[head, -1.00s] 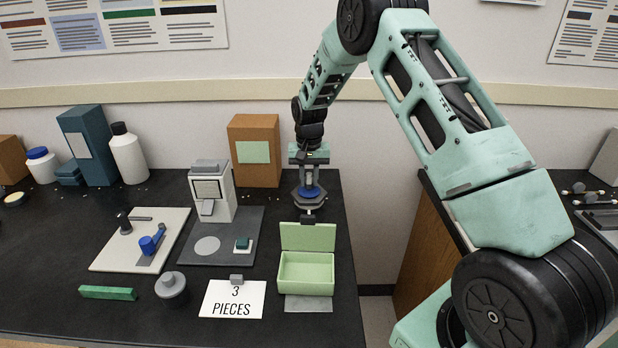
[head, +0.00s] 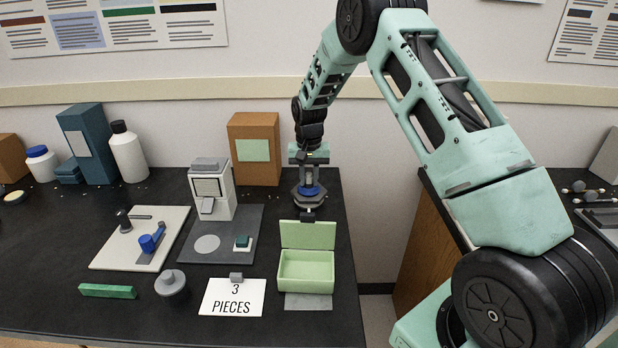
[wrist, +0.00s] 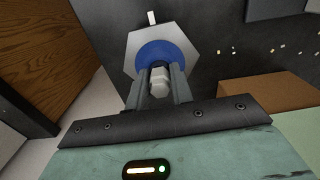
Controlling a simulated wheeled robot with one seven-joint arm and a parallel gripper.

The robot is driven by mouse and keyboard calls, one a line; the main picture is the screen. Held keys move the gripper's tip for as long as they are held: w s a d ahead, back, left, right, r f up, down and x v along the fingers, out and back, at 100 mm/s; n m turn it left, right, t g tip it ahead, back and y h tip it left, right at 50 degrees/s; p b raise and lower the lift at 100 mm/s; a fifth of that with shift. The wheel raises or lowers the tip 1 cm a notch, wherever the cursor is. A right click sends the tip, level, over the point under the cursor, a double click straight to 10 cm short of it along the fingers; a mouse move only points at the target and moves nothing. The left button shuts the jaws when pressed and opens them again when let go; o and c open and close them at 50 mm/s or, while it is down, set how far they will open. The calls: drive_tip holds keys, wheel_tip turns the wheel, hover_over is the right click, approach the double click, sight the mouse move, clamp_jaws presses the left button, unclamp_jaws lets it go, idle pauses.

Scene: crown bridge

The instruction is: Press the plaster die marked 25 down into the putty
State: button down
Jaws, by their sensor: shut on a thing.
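My gripper (head: 308,181) points down at the back right of the black bench. In the wrist view its two fingers (wrist: 159,84) are shut on a small pale die (wrist: 159,76), seen from above. Its mark cannot be read. Below it is a round blue mass (wrist: 183,56), which looks like the putty, on a grey hexagonal base (wrist: 134,42). The blue mass also shows in the head view (head: 309,191), just under the fingers. The fingers hide the die's lower end, so I cannot tell how deep it sits in the putty.
An open green box (head: 306,272) stands in front of the hexagonal base. A brown box (head: 254,160) is behind to the left, and a white device (head: 211,190) on a dark plate is left. The bench's right edge is close, with a gap beyond. A "3 PIECES" card (head: 232,297) lies in front.

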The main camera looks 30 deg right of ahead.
drive_tip(key=shift+f, duration=0.1)
drive_tip(key=c, duration=1.1)
unclamp_jaws()
drive_tip(key=shift+c, duration=0.2)
